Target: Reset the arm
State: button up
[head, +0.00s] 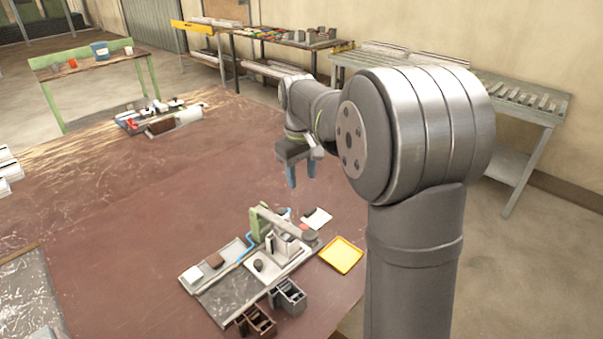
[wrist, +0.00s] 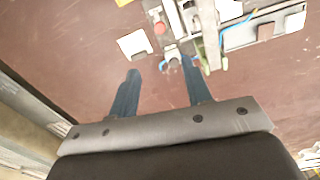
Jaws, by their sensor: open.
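My gripper (head: 302,172) hangs above the red-brown bench (head: 150,190), behind the clamp fixture. Its two blue fingers point down, apart and empty. In the wrist view my gripper (wrist: 160,85) also shows open, with nothing between the fingers. The clamp fixture (head: 262,222) has a green upright, a grey arm and a red knob, and stands on a grey base plate (head: 225,300). In the wrist view part of the fixture (wrist: 205,35) shows at the top, beyond the fingertips. My gripper touches nothing that I can see.
A yellow tray (head: 341,255) lies right of the fixture. Two dark bins (head: 288,297) (head: 257,321) stand at its front. A white card (head: 316,218) lies behind it. Another group of parts (head: 160,118) sits at the far left. The bench between is clear.

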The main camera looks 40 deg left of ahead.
aim_at(304, 226)
jog(key=shift+f, duration=0.1)
dwell(0.3)
jog(key=f, duration=1.7)
jog(key=shift+w+f, duration=0.15)
jog(key=shift+w, duration=0.25)
jog(key=shift+d+f, duration=0.1)
jog(key=m, duration=0.8)
jog(key=shift+m, duration=0.4)
jog(key=m, duration=0.4)
jog(key=shift+m+g+h, duration=0.3)
jog(key=shift+m, duration=1.9)
